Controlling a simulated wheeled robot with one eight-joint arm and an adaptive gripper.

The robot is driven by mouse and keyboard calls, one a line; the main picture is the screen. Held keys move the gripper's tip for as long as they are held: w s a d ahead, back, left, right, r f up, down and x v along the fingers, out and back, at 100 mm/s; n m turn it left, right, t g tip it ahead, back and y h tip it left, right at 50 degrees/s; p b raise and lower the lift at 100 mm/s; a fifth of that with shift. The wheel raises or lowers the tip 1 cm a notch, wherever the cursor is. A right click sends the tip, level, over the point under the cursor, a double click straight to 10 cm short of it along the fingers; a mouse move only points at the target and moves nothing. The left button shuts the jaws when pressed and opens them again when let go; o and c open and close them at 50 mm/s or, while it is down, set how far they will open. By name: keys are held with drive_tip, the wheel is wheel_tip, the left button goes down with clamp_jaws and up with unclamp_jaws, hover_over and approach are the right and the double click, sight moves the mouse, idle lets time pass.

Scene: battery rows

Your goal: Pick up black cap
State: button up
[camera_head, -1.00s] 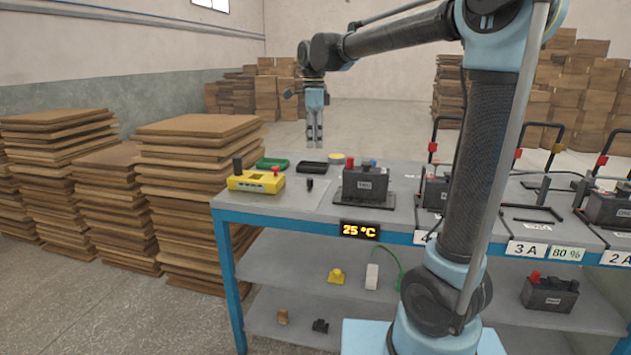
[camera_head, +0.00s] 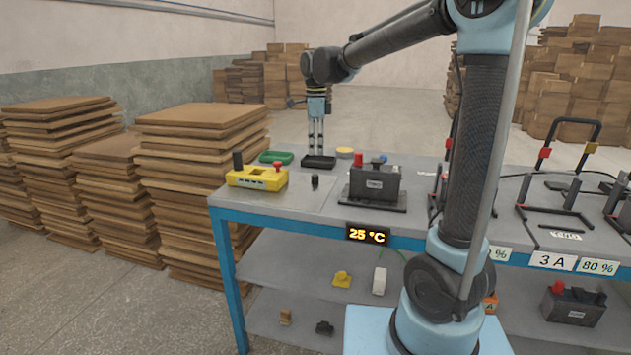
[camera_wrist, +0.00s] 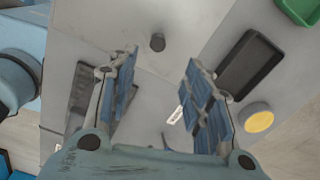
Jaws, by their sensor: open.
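The black cap (camera_head: 315,181) is a small dark upright cylinder on the grey bench top, between the yellow box and the battery. In the wrist view it (camera_wrist: 157,42) shows beyond the fingertips, about midway between them. My gripper (camera_head: 316,150) hangs pointing down above the bench, behind the cap and near the black tray. In the wrist view my gripper (camera_wrist: 160,75) has its two blue-padded fingers well apart, with nothing held between them.
A yellow box (camera_head: 257,177) with a black post and red button stands left of the cap. A dark battery (camera_head: 375,184) with a red cap stands right. Behind are a black tray (camera_head: 318,162), a green tray (camera_head: 276,157) and a yellow disc (camera_head: 345,152). Bench around the cap is clear.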

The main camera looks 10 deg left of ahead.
hover_over(315, 175)
drive_tip(key=f, duration=0.4)
drive_tip(key=shift+w+d+f, duration=0.2)
drive_tip(key=shift+w+f, duration=0.1)
drive_tip(key=shift+f, duration=0.05)
drive_tip(key=shift+s+a+f, duration=0.1)
drive_tip(key=shift+f, duration=1.3)
drive_tip(key=shift+s+a+f, duration=0.1)
drive_tip(key=shift+f, duration=1.3)
drive_tip(key=c, duration=0.8)
